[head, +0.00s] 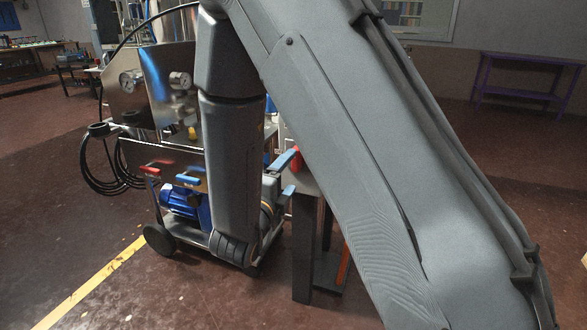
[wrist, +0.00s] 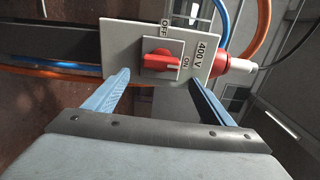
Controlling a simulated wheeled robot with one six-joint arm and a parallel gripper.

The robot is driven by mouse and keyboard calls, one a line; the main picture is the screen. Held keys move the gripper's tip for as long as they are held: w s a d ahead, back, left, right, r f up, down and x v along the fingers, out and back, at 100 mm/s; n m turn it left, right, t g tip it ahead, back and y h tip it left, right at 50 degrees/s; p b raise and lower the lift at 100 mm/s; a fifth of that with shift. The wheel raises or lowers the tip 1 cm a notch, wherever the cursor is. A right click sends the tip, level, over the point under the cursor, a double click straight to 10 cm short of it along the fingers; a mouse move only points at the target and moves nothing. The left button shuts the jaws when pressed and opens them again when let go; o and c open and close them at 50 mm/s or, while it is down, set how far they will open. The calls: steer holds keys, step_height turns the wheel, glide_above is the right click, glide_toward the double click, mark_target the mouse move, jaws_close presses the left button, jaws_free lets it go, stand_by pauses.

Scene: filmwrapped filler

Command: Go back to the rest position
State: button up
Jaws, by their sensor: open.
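My gripper (wrist: 157,76) is open in the wrist view, with one light blue finger on each side of a grey switch plate. Nothing is held between the fingers. The plate (wrist: 205,32) carries a red rotary knob (wrist: 157,60) and the labels OFF, ON and 400 V. The knob's bar lies across the picture, with its marked end appearing to face ON. A red plug (wrist: 223,64) sits at the plate's right edge. In the head view my gripper (head: 285,175) shows only in part behind my arm, close to a red part of the switch post (head: 304,250).
A wheeled steel machine (head: 165,155) with gauges, a blue motor (head: 185,203) and hanging black hoses stands left of my arm. Orange and blue cables (wrist: 262,25) run around the plate. A purple table (head: 525,90) stands at the back right. Floor is open at the right.

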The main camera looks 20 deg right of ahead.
steer(key=shift+s+a, duration=0.3)
steer(key=shift+s, duration=0.1)
steer(key=w+a+f+n+g+y, duration=0.2)
steer(key=a+n+y, duration=0.6)
steer(key=s+a+n+g+y, duration=0.4)
steer(key=s+a+n, duration=0.1)
steer(key=s+n, duration=0.15)
steer(key=s+r+n+g+y, duration=0.15)
steer(key=s+n+g, duration=0.35)
steer(key=s+n, duration=0.6)
steer(key=s+d+r+n+g+h, duration=0.3)
steer(key=s+d, duration=0.4)
steer(key=s, duration=0.6)
steer(key=d+r+m+p, duration=0.3)
steer(key=d+r+p, duration=0.6)
steer(key=p, duration=0.9)
steer(key=shift+d+r+g+p, duration=0.2)
steer(key=shift+r+g+p, duration=0.1)
steer(key=shift+r+p, duration=0.1)
